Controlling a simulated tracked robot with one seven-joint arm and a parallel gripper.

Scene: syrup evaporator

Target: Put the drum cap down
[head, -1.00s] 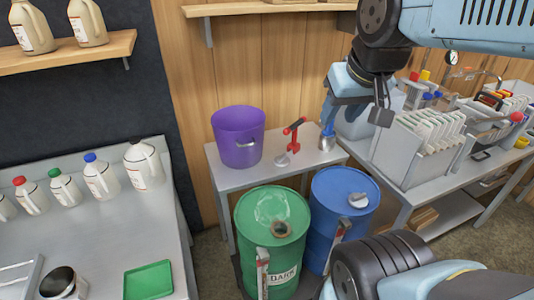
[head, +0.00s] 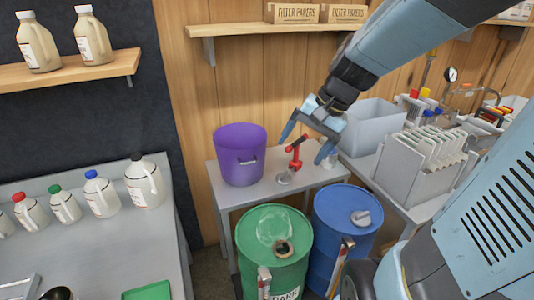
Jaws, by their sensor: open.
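A small grey cap-like piece (head: 285,178) lies on the grey side table, beside the base of a red-handled tool (head: 295,158); I take it for the drum cap. The green drum (head: 272,258) has an open, dark round hole in its top. The blue drum (head: 347,215) has a grey fitting (head: 361,217) on its top. My gripper (head: 307,146) is open over the side table, its fingers spread around the upper part of the red-handled tool in the picture. I see nothing held between them. Whether a finger touches the tool cannot be told.
A purple bucket (head: 239,157) stands on the side table (head: 225,193), left of my gripper. A grey bin (head: 370,127) and a filter rack (head: 425,158) stand on the right bench. Jugs line the left counter (head: 95,245). A shelf (head: 270,29) with boxes hangs above.

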